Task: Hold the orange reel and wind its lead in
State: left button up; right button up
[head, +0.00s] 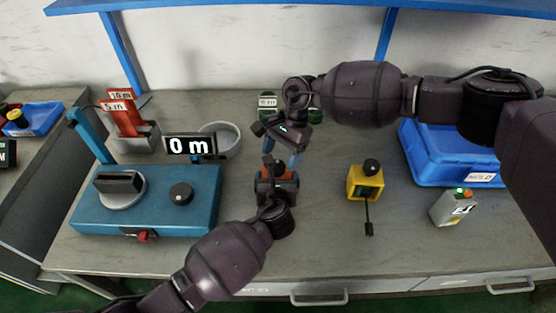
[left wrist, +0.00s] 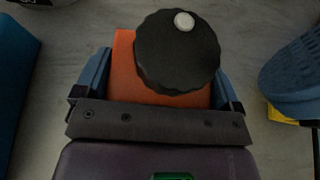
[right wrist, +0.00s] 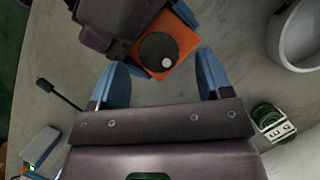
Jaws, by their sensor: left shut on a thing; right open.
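The orange reel (head: 289,184) stands on the bench right of the blue machine. It has a black round knob with a pale stud on top, clear in the left wrist view (left wrist: 178,52) and the right wrist view (right wrist: 158,52). My left gripper (head: 278,186) is shut on the reel's body, one blue finger on each side. My right gripper (head: 281,157) is open and empty just above the reel, its fingers pointing down with the knob between and just beyond their tips (right wrist: 162,62). The orange reel's lead is hidden in all views.
A yellow reel (head: 356,183) with a black lead (head: 368,222) lies to the right. The blue machine (head: 120,212) reads 0 m. A red stand (head: 130,125), a grey bowl (head: 222,138), a blue bin (head: 440,160) and a grey device (head: 454,208) surround. The bench front is clear.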

aim_at(277, 168)
jog(key=v, duration=0.9)
jog(key=shift+r, duration=0.2)
jog(key=shift+w, duration=0.1)
jog(key=s+a+f+n, duration=0.1)
jog(key=f, duration=0.2)
jog(key=s+a+f+n+h, duration=0.1)
jog(key=f, duration=0.3)
jog(key=s+a+f+n, duration=0.1)
jog(key=f, duration=0.3)
jog(key=shift+s+a+f+g, duration=0.1)
jog(key=shift+s+g, duration=0.15)
jog(key=shift+g, duration=0.15)
